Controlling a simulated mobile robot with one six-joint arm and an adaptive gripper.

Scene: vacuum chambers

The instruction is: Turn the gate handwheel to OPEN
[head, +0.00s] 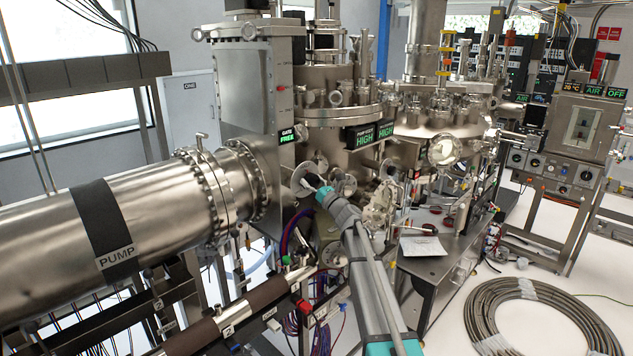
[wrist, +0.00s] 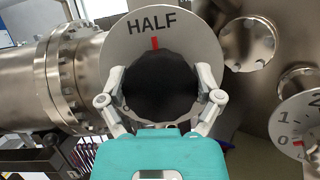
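The gate handwheel (wrist: 162,85) is a dark round knob in the middle of the wrist view, in front of a pale round dial plate (wrist: 190,32). The plate reads HALF at the top, and a red mark (wrist: 155,43) stands just under that word. My gripper (wrist: 161,88) has one finger on each side of the knob, and both look closed against its rim. In the head view my gripper (head: 318,190) reaches the plate (head: 302,178), and the knob is mostly hidden there. A small sign (head: 287,136) above reads GATE FREE in green.
A second dial (wrist: 290,125) with numbers and a red mark is close on the right in the wrist view. The large PUMP cylinder (head: 125,235) lies to the left. A metal bench (head: 440,265) and a coiled hose (head: 535,315) are to the right.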

